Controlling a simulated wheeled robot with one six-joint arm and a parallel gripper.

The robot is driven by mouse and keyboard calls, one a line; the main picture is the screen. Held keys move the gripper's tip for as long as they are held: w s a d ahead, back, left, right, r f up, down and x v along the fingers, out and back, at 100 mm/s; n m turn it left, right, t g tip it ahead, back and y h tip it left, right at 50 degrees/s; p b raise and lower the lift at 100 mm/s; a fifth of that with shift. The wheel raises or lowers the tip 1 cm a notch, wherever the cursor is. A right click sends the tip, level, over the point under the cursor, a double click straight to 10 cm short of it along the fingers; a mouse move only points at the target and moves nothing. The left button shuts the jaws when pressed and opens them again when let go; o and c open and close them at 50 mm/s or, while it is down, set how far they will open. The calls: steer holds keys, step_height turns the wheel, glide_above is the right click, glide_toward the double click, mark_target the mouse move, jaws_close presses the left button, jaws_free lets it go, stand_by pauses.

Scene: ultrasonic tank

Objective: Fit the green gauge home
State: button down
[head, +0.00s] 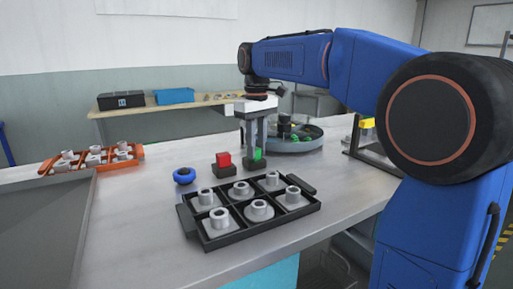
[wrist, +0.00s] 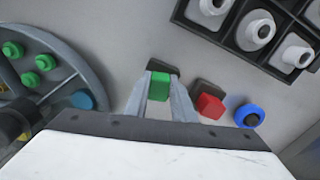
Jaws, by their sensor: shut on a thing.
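My gripper (head: 253,152) points down over the table and is shut on the green gauge (head: 258,154). In the wrist view the green gauge (wrist: 159,87) sits between the two fingers. A dark block (head: 252,169) is right below it in the head view, and part of it (wrist: 162,67) shows past the fingers in the wrist view. I cannot tell whether the gauge touches or sits in this block. Beside it, to the left in the head view, a red gauge (head: 223,159) stands on a similar dark block (head: 222,171). The fingers partly hide the green gauge.
A black tray (head: 222,243) with several pale ring-topped parts is in front. A blue ring (head: 184,176) lies left of the red gauge. A round grey tray (head: 300,145) with green pegs is behind right. An orange tray (head: 88,168) is far left. The front left table is clear.

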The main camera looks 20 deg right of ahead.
steer(key=c, duration=1.4)
jaws_free()
step_height(320, 180, up, 17)
steer(key=shift+r, duration=0.2)
